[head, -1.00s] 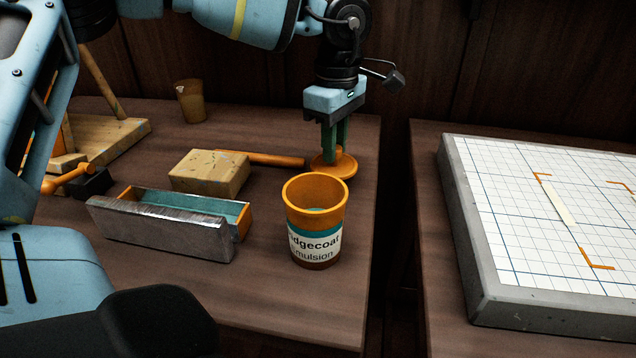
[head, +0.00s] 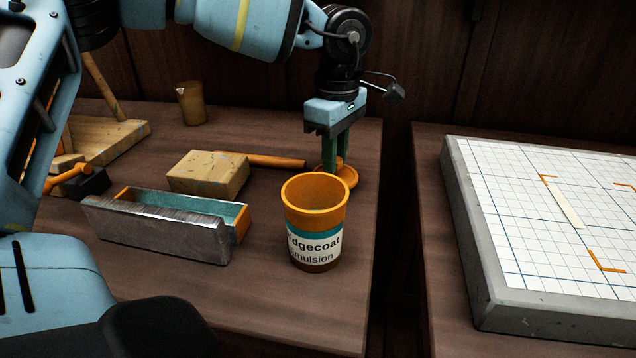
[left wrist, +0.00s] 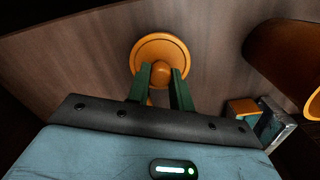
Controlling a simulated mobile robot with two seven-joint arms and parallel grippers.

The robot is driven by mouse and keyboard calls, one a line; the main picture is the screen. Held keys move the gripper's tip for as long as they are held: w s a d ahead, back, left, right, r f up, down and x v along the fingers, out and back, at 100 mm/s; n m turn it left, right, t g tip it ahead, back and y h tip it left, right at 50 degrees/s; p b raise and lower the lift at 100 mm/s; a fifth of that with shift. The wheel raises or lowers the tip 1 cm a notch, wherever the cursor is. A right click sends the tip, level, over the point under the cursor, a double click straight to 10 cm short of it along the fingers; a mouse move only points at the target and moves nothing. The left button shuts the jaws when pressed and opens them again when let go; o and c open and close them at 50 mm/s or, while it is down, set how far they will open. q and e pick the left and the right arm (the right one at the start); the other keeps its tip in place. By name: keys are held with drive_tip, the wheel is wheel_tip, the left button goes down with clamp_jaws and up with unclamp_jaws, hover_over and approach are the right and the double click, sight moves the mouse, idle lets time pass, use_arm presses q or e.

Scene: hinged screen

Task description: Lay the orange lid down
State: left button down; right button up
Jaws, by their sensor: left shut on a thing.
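The orange lid (head: 350,177) is a round disc with a knob, behind the open pot near the table's right edge. My left gripper (head: 337,165) points down at it, with its green fingers shut on the lid's knob. In the left wrist view the lid (left wrist: 145,48) shows flat-side on, with the knob between the fingertips (left wrist: 160,76). The lid is at or very close to the tabletop; I cannot tell whether it touches. The orange pot (head: 316,225), labelled as an emulsion, stands upright and uncovered in front of the lid. My right gripper is out of view.
A metal-sided tray (head: 155,232), a wooden block (head: 208,173) and an orange rod (head: 265,160) lie to the left on the table (head: 270,310). A small brown cup (head: 192,103) stands at the back. Past a gap on the right is a gridded board (head: 520,220).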

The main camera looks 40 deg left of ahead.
use_arm(q)
drive_tip(key=shift+f+b, duration=0.5)
drive_tip(key=shift+f, duration=0.25)
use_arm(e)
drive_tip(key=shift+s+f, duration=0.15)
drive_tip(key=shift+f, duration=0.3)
use_arm(q)
drive_tip(key=c, duration=1.2)
unclamp_jaws()
drive_tip(key=shift+r, duration=0.1)
drive_tip(key=shift+o, duration=0.2)
drive_tip(key=shift+r, duration=0.15)
wheel_tip(320, 180, up, 7)
drive_tip(key=shift+f+p, duration=0.2)
drive_tip(key=shift+p, duration=0.2)
drive_tip(key=shift+r, duration=0.45)
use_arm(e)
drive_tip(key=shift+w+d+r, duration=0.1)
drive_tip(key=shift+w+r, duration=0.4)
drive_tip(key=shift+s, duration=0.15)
